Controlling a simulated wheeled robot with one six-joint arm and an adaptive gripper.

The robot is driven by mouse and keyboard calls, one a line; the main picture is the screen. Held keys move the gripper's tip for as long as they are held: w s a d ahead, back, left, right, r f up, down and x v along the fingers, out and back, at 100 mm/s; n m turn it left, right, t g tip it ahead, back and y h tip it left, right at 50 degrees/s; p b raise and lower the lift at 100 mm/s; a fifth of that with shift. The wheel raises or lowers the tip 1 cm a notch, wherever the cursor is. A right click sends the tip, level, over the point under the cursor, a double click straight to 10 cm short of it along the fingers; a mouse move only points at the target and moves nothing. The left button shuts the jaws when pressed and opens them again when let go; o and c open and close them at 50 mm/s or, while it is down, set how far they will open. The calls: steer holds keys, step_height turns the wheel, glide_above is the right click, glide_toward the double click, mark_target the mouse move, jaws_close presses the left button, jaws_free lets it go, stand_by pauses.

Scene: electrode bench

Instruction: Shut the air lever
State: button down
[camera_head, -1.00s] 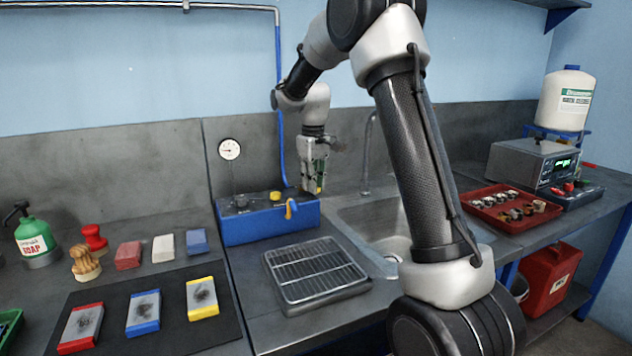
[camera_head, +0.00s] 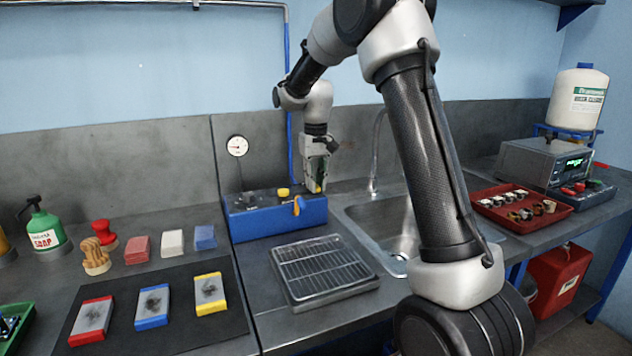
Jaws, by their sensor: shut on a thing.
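The blue box (camera_head: 262,222) stands at the back of the bench against the splashback. It has a yellow knob (camera_head: 283,192) on top and a yellow-orange lever (camera_head: 297,206) hanging down its front. My gripper (camera_head: 318,188) points down at the box's right end, to the right of this lever and apart from it. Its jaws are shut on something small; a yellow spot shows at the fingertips. The fingers hide most of it, so I cannot tell whether it is the air lever.
A wire rack on a tray (camera_head: 322,283) lies in front of the box. A sink (camera_head: 376,222) with a tall tap (camera_head: 376,150) is close to the right of my gripper. A round gauge (camera_head: 237,146) and a blue pipe (camera_head: 289,130) are behind the box.

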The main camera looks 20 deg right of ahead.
steer(key=c, duration=1.4)
jaws_free()
step_height(320, 180, up, 12)
steer(key=shift+r, duration=0.1)
